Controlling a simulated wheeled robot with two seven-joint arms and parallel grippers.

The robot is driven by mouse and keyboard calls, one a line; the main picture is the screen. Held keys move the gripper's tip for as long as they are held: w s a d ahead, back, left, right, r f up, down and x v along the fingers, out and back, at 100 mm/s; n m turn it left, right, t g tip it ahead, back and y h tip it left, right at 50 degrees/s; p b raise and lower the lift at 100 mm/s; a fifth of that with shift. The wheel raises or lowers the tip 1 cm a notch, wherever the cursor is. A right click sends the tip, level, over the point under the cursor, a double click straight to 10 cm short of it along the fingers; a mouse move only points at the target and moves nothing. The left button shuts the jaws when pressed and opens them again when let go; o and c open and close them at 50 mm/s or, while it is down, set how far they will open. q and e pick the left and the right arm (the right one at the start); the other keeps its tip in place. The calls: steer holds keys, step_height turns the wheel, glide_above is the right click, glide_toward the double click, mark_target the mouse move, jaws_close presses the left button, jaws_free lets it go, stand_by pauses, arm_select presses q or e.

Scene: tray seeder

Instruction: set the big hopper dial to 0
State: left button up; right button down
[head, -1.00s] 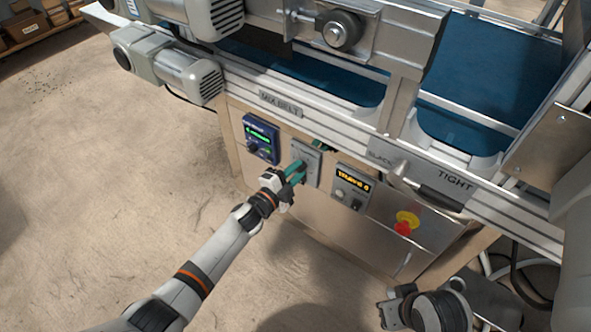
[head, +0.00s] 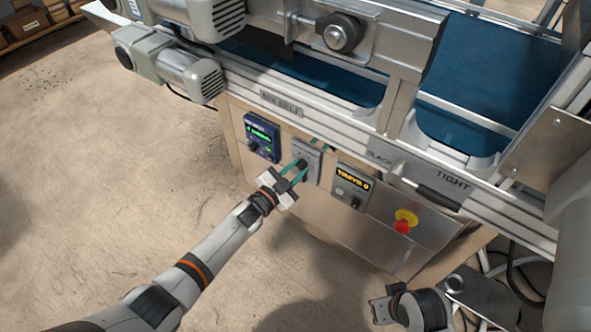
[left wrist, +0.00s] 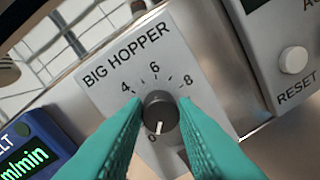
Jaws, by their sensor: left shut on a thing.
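The big hopper dial (left wrist: 160,112) is a dark round knob on a grey plate lettered BIG HOPPER (left wrist: 110,62), with numbers around it. Its white pointer line points down, close to the 0 mark, in the left wrist view. My left gripper (left wrist: 161,108) is shut on the knob, with one teal finger on each side; the fingers hide part of the scale. In the head view the left gripper (head: 298,168) reaches the dial plate (head: 307,152) from the lower left. My right gripper (head: 384,311) is low at the right, away from the panel; its jaws are unclear.
A blue belt display (head: 262,138) is left of the dial. A box with an amber display (head: 351,184) and a reset button (left wrist: 293,60) is right of it. A red emergency stop (head: 403,226) sits farther right. The conveyor rail overhangs the panel.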

arm_select(q)
steer(key=shift+a, duration=0.1)
arm_select(e)
steer(key=shift+f, duration=0.15)
arm_select(q)
steer(key=o, duration=1)
arm_select(e)
steer(key=shift+w, duration=0.1)
steer(key=shift+r, duration=0.25)
arm_select(q)
steer(key=shift+s+a, duration=0.25)
steer(key=shift+s, duration=0.05)
steer(key=p+v, duration=0.3)
steer(key=v, duration=0.8)
arm_select(e)
step_height(320, 180, down, 11)
steer(key=s, duration=0.1)
steer(key=shift+g, duration=0.3)
arm_select(q)
steer(key=shift+s+f, duration=0.1)
arm_select(e)
steer(key=shift+s+r, duration=0.1)
